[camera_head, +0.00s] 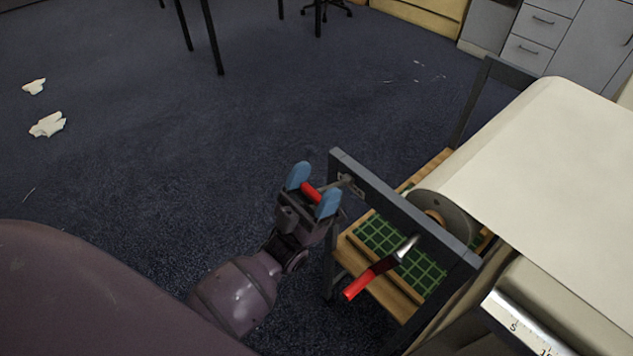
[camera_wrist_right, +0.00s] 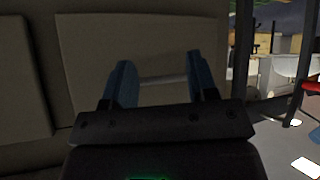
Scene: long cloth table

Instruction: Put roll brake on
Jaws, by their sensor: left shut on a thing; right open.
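The brake handle (camera_head: 311,191) is a red grip at the upper left of the dark frame (camera_head: 400,205) at the end of the cloth table. My left gripper (camera_head: 313,190) has its two blue fingers on either side of this red grip and is shut on it. A second red-handled lever (camera_head: 368,279), a crank with a metal arm, sits on the front of the frame. The cloth roll (camera_head: 447,215) lies behind the frame, its end showing. My right gripper (camera_wrist_right: 162,85) is open and empty in the right wrist view, in front of a plain panel.
The cloth table (camera_head: 570,165) with pale cloth fills the right side. A green grid mat (camera_head: 418,270) lies on a wooden shelf below the roll. White scraps (camera_head: 47,125) lie on the open carpet at left.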

